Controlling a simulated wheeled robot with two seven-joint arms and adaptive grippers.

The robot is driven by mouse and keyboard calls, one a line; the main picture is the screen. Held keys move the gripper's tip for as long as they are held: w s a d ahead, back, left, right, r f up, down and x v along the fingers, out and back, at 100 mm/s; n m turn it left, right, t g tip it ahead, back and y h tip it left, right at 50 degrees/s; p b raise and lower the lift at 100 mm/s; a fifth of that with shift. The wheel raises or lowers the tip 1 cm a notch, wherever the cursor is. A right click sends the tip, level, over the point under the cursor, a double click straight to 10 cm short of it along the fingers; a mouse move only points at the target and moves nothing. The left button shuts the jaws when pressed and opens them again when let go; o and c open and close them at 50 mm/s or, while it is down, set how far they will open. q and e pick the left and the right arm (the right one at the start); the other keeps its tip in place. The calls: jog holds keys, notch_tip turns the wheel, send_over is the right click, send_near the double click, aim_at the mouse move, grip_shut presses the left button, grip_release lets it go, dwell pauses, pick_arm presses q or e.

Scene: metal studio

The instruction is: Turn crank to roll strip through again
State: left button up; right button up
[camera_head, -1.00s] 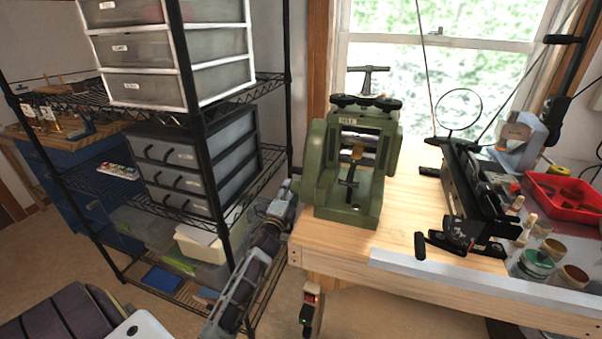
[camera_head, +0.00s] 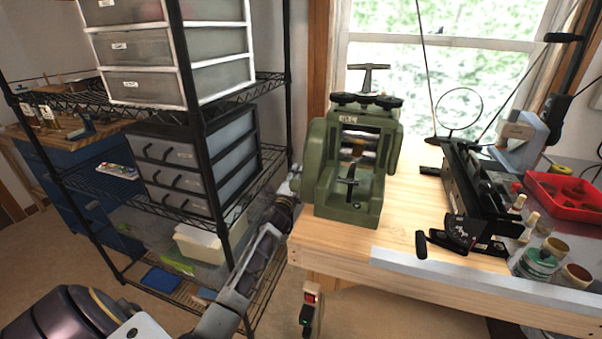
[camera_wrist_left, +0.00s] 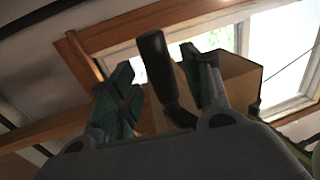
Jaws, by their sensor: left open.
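The green rolling mill (camera_head: 345,190) stands on the wooden bench, with a T-shaped handle on top. A dark piece and a small gold-coloured patch show at its rollers; I cannot tell whether the patch is the strip. My left gripper (camera_head: 293,187) is at the mill's left side, low and partly hidden. In the left wrist view my left gripper (camera_wrist_left: 160,92) is open, with its green-padded fingers on either side of a black crank handle (camera_wrist_left: 155,60). I cannot tell whether either finger touches the handle. The crank is not clear in the head view. My right gripper is out of view.
A black wire shelf (camera_head: 205,130) with drawer units stands close left of my left arm. The bench (camera_head: 400,225) is clear between the mill and a black machine (camera_head: 478,200) at right. A red tray (camera_head: 565,190) and jars are farther right.

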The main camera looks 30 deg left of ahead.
pick_arm(q)
jog(key=shift+x, duration=1.45)
jog(key=shift+c, duration=0.2)
grip_shut()
